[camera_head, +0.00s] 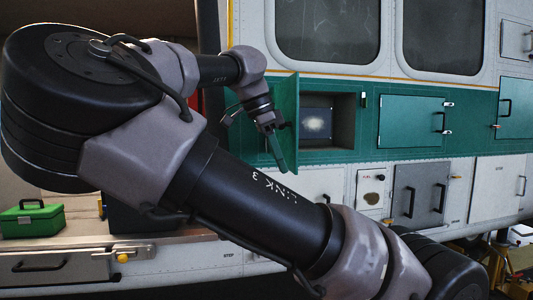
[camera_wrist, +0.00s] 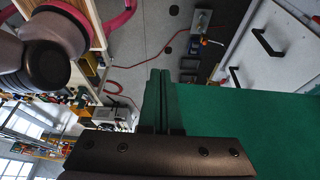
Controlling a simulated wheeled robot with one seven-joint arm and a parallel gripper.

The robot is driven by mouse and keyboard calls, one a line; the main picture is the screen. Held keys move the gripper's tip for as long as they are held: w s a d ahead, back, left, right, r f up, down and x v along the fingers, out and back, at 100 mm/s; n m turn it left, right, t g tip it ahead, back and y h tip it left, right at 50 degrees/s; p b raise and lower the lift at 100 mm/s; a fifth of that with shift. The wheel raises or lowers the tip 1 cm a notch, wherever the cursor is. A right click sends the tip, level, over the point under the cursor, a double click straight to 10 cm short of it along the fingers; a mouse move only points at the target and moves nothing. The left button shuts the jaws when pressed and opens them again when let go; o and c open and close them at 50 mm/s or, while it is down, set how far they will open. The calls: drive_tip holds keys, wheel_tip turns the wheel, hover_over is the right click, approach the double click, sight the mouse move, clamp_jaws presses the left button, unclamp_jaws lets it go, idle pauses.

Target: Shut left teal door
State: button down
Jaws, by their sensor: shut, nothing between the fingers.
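The left teal door (camera_head: 287,98) stands open, swung outward at the left edge of its compartment (camera_head: 343,122). The dark opening shows a pale panel inside. My gripper (camera_head: 281,165) is at the door's lower part, its slim teal fingers pointing down. In the wrist view the fingers (camera_wrist: 159,74) are together with nothing between them. A broad teal surface, the door (camera_wrist: 255,115), lies right beside them. Whether the fingers touch it I cannot tell. My arm hides part of the area left of and below the door.
A shut teal door (camera_head: 410,121) with a black handle lies right of the opening, and another teal door (camera_head: 515,108) is at the far right. A grey door (camera_head: 418,194) is below. A green toolbox (camera_head: 31,219) sits at the lower left. The wrist view shows open floor (camera_wrist: 145,45).

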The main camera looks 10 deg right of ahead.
drive_tip(key=shift+d, duration=0.6)
